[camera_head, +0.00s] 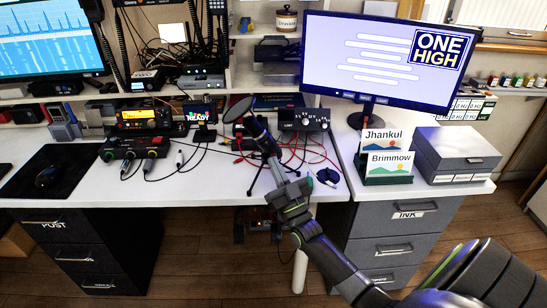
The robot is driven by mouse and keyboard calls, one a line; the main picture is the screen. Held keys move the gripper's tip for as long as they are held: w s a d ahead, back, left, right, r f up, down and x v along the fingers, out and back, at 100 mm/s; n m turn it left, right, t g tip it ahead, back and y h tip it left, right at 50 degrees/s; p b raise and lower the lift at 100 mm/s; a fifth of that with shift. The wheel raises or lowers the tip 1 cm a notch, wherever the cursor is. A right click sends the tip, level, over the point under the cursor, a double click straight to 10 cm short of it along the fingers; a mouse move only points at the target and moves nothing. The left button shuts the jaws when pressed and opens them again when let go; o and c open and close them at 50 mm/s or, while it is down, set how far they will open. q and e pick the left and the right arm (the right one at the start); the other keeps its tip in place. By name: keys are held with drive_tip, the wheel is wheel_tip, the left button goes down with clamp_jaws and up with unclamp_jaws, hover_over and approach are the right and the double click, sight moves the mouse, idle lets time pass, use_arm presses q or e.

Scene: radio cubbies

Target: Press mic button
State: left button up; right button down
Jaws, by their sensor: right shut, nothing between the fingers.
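A black desk microphone with a round head (238,109) stands on thin tripod legs near the front middle of the white desk. My right arm comes in from the lower right, and its gripper (272,163) is at the microphone's body, shut and empty. The gripper overlaps the lower part of the microphone in the picture, so I cannot tell whether they touch. I cannot make out the mic button. My left gripper is not in view.
A black control box (304,120) and red and black cables lie behind and right of the microphone. A radio unit (135,147) stands to the left. Card holders (386,178) and a grey box (455,154) are to the right. The desk front left of the microphone is fairly clear.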

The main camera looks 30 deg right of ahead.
drive_tip(key=shift+w+d, duration=0.1)
idle(0.3)
drive_tip(key=shift+s+a+p, duration=0.3)
drive_tip(key=shift+s+a, duration=0.05)
drive_tip(key=shift+s, duration=0.15)
drive_tip(key=shift+s+a, duration=0.3)
drive_tip(key=shift+s, duration=0.1)
drive_tip(key=s+a+p, duration=0.1)
drive_tip(key=s, duration=0.1)
drive_tip(key=s+a, duration=0.2)
drive_tip(key=shift+p, duration=0.4)
drive_tip(key=shift+f, duration=0.1)
